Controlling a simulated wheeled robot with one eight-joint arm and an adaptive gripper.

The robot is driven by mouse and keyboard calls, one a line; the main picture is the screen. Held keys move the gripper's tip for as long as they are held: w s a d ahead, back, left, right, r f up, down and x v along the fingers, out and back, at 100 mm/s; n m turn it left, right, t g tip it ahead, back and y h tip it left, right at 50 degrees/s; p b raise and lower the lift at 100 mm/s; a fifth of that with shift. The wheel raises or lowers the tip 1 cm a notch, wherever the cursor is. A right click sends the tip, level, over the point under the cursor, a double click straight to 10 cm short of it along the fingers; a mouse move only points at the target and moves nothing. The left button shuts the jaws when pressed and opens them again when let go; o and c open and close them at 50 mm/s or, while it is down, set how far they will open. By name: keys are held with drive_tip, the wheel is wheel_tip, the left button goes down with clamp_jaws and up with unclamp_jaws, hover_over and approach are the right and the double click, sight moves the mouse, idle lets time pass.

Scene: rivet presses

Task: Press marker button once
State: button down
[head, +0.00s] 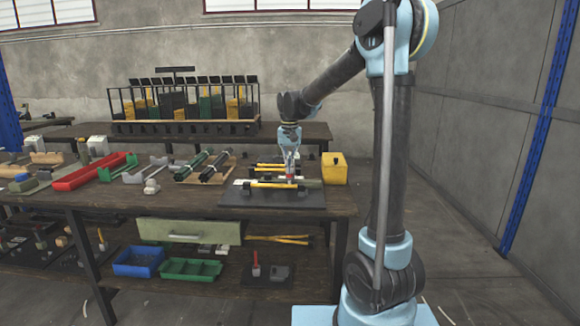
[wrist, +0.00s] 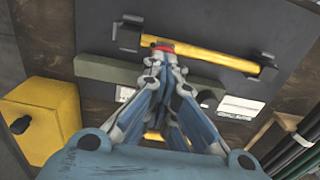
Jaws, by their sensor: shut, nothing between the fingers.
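My gripper (head: 290,173) is shut and points down over the dark plate (head: 232,198) on the bench. In the wrist view its closed fingertips (wrist: 165,58) are at a small red part (wrist: 163,47), which looks like a button. The fingertips partly cover it, and I cannot tell whether they touch it. The red part sits beside a yellow bar (wrist: 215,59) held in black end brackets. A grey-green bar (wrist: 105,70) lies next to it, under the fingers. No label reading marker is legible.
A yellow box (head: 334,170) with a dark knob stands just right of the plate. Dark green cylinders (head: 210,167) and a red tray (head: 92,172) lie to the left. A rack of bins (head: 185,105) stands behind. Another yellow bar (head: 268,166) lies close behind the gripper.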

drive_tip(key=shift+f, duration=0.2)
drive_tip(key=shift+r, duration=0.3)
wheel_tip(320, 180, up, 14)
drive_tip(key=shift+f, duration=0.15)
idle(0.6)
drive_tip(key=s+d+f+t, duration=0.1)
drive_tip(key=s+d+f, duration=0.75)
drive_tip(key=s, duration=0.35)
drive_tip(key=s+d+f+t, duration=0.1)
drive_tip(key=s+d+f, duration=0.6)
drive_tip(key=s+d, duration=0.4)
drive_tip(key=s+d+f, duration=0.2)
drive_tip(key=s+f, duration=0.8)
drive_tip(key=shift+f+n, duration=0.35)
drive_tip(key=shift+n, duration=0.05)
